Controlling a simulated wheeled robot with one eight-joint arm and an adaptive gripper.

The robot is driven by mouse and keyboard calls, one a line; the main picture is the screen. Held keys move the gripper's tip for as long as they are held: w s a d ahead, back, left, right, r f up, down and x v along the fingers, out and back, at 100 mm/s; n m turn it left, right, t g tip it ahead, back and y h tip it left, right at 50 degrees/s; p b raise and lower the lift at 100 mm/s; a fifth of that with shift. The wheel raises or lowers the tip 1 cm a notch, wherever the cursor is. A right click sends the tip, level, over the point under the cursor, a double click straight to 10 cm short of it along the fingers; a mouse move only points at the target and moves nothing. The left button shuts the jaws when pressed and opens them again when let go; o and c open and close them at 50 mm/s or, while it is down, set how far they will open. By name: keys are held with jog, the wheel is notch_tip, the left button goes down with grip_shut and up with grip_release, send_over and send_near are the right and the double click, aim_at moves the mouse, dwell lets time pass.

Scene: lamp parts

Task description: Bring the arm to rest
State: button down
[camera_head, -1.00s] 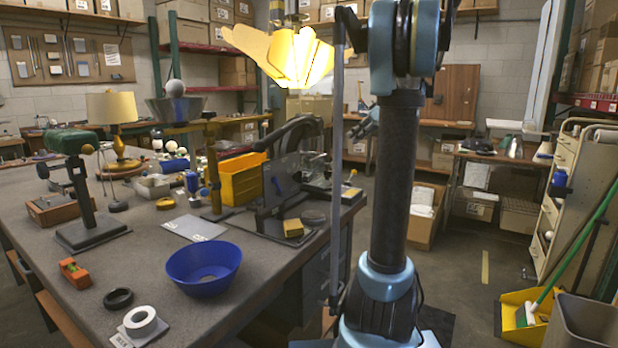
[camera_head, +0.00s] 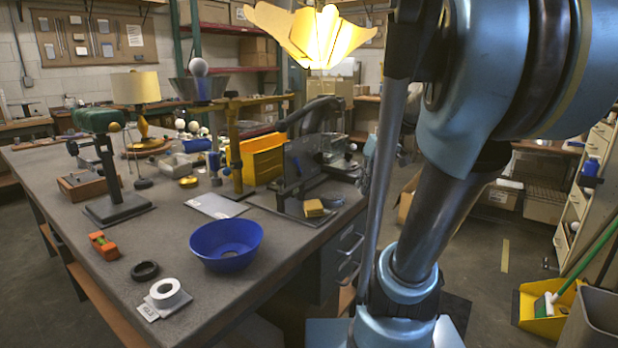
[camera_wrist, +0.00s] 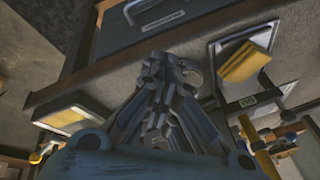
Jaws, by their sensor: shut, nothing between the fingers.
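My arm fills the right half of the head view, with a dark tilted link and a large blue joint close to the camera. My gripper (camera_wrist: 166,75) shows in the wrist view with its fingers drawn together and nothing between them. Below it in that view is the blue body of my wrist. The gripper hangs over or near a bench edge with a grey drawer front (camera_wrist: 165,20); the exact gap cannot be told. In the head view my gripper is mostly hidden behind my arm.
The workbench (camera_head: 75,230) holds a blue bowl (camera_head: 226,244), a yellow bin (camera_head: 262,160), a lamp (camera_head: 136,90) and a white ring (camera_head: 166,293). A glowing petal shade (camera_head: 315,38) is above. A dustpan (camera_head: 545,310) and a grey bin (camera_head: 592,318) stand at right.

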jog(key=s+d+f+m+h, duration=0.2)
jog(key=s+f+m+h, duration=0.1)
jog(key=s+f, duration=1.1)
jog(key=shift+d+f+m+h, duration=0.3)
jog(key=shift+f, duration=0.2)
jog(key=shift+w, duration=0.1)
jog(key=shift+w+f, duration=0.2)
jog(key=shift+w, duration=0.15)
dwell(0.4)
